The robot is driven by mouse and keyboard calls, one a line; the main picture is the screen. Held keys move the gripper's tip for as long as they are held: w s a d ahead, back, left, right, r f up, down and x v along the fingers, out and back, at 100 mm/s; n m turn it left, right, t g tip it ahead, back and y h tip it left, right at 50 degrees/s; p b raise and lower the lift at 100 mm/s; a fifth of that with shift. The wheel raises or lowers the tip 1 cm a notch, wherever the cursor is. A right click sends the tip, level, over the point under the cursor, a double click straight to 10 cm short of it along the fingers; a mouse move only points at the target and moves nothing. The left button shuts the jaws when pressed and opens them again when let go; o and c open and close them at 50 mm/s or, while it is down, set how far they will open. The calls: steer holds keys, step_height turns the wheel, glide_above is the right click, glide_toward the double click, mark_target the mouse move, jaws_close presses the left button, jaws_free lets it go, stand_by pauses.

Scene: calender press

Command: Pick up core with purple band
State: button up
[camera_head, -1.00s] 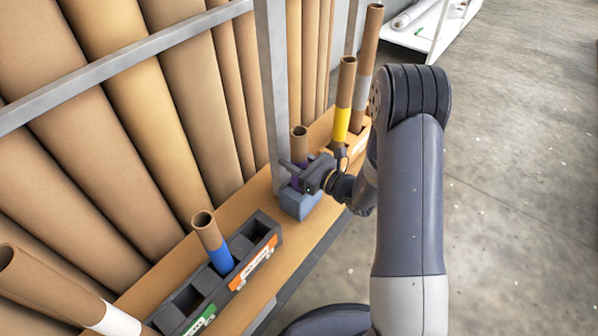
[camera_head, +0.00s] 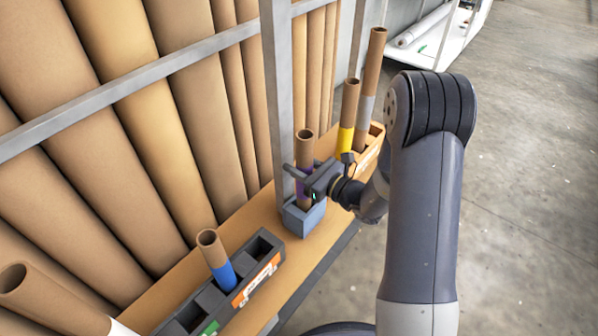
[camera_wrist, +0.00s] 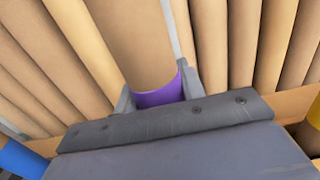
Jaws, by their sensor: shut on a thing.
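The core with the purple band (camera_head: 305,150) is a brown cardboard tube, upright over a small blue-grey holder (camera_head: 303,219). My gripper (camera_head: 302,180) is shut on it at the purple band. Brown tube shows below the band, and its lower end is still at the holder's mouth; I cannot tell whether it is inside. In the wrist view the purple band (camera_wrist: 158,97) sits between the two grey fingers, with the brown tube rising above it.
A core with a blue band (camera_head: 216,256) stands in a dark slotted rack (camera_head: 262,262) at front left. Cores with a yellow band (camera_head: 348,108) and a grey band (camera_head: 371,75) stand behind. A metal post (camera_head: 277,100) and large leaning rolls (camera_head: 130,90) are close on the left. The floor at right is clear.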

mark_target(299, 146)
step_height(299, 146, up, 6)
steer(key=shift+r+p, duration=0.25)
steer(key=shift+p, duration=0.45)
steer(key=v, duration=1.9)
steer(key=shift+s+d+f+p, duration=0.2)
steer(key=shift+s+d+p, duration=0.05)
steer(key=shift+p, duration=0.2)
